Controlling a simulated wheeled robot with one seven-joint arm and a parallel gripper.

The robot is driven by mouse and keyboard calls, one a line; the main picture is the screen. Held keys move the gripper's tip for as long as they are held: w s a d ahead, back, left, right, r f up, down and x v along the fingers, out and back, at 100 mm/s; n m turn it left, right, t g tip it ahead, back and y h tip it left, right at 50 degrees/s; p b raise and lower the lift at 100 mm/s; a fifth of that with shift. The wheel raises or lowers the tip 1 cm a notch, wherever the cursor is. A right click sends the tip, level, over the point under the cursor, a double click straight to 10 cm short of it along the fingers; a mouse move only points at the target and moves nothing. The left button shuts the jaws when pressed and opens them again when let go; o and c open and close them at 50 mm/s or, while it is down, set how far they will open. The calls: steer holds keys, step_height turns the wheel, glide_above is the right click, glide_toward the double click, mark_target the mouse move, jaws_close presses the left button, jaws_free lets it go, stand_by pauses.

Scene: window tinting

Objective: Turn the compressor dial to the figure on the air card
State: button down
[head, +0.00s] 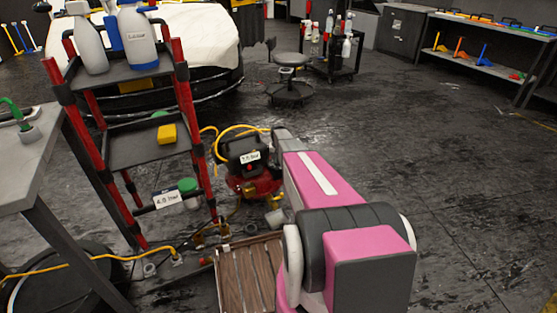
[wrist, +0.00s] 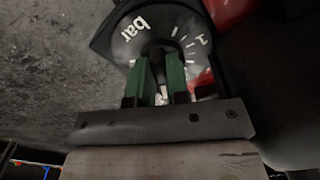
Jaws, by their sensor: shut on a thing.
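The compressor (head: 262,182), red with a black top, stands on the floor behind my pink arm in the head view. A white card (head: 168,198) hangs low on the red cart and appears to read "4.0 bar". A small white label (head: 250,157) on the compressor is too small to read surely. In the wrist view the dark dial face (wrist: 128,45) carries white tick marks, "bar" and a numeral. My gripper (wrist: 160,62), with green finger pads, is shut on the dial's knob, mostly hidden between the fingers. The pointer setting cannot be read. The head view hides my gripper.
The red-framed cart (head: 125,145) with bottles and a yellow block stands left of the compressor. A yellow hose (head: 100,257) runs along the floor at left. A slatted wooden surface (head: 245,275) lies beside my arm. The floor at right is clear.

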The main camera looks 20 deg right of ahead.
steer(key=shift+m, duration=0.3)
stand_by(0.4)
steer(key=c, duration=1.1)
jaws_free()
steer(key=shift+r, duration=0.1)
step_height(320, 180, up, 11)
steer(key=shift+f, duration=0.2)
